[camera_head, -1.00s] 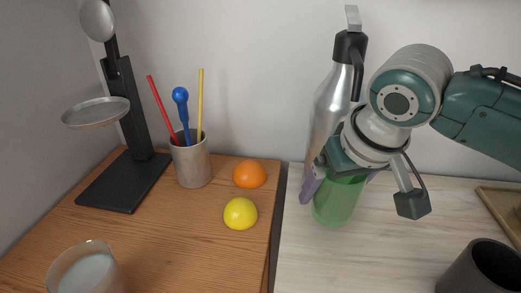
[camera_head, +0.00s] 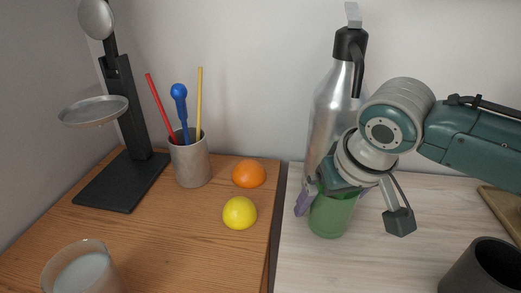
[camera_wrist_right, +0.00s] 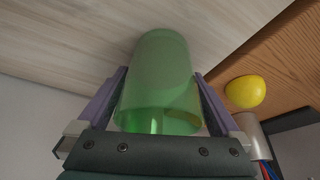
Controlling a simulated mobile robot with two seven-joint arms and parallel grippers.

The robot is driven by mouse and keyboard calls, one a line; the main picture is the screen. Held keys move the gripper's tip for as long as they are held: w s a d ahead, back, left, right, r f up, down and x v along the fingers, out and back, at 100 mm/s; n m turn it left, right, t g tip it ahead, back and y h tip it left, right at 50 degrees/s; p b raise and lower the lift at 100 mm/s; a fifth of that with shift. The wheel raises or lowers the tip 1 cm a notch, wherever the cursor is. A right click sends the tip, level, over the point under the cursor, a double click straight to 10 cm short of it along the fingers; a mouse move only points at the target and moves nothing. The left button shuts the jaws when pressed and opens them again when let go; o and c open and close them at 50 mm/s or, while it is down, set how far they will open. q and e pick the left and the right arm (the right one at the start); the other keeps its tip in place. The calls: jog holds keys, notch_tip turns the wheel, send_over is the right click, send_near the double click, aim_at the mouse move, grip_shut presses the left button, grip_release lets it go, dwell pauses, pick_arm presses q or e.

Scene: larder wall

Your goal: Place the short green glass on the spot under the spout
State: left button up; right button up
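The short green glass (camera_head: 331,217) is see-through and stands roughly upright in front of the tall silver flask (camera_head: 324,115). It also fills the middle of the right wrist view (camera_wrist_right: 158,80). My right gripper (camera_head: 330,195) has its purple fingers on either side of the glass, shut on it; they also show in the wrist view (camera_wrist_right: 160,100). I cannot tell whether the glass base touches the pale counter. The flask has a black collar and handle; my arm covers its lower right side. I cannot make out the spot under a spout. My left gripper is not in view.
On the wooden board left are a yellow lemon (camera_head: 239,212), an orange (camera_head: 249,173), a utensil cup (camera_head: 191,164), a black stand with a round plate (camera_head: 94,111) and a clear glass (camera_head: 81,270). A dark cup (camera_head: 484,268) stands front right. The pale counter (camera_head: 390,265) between is clear.

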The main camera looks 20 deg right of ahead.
aim_at(347, 198)
jog(key=shift+s+r, duration=0.1)
jog(key=shift+r, duration=0.45)
jog(key=p+v, duration=0.3)
jog(key=v, duration=0.7)
jog(key=shift+s+a+r, duration=0.1)
jog(key=shift+s+r, duration=0.1)
jog(key=shift+r, duration=0.05)
jog(key=s+a+f+n, duration=0.1)
jog(key=s+a+n, duration=0.1)
jog(key=s, duration=0.6)
jog(key=s+a+f+n, duration=0.1)
jog(key=s+a+f, duration=0.1)
jog(key=s, duration=0.6)
jog(key=shift+s+a+n+g+y, duration=0.4)
jog(key=shift+a, duration=0.1)
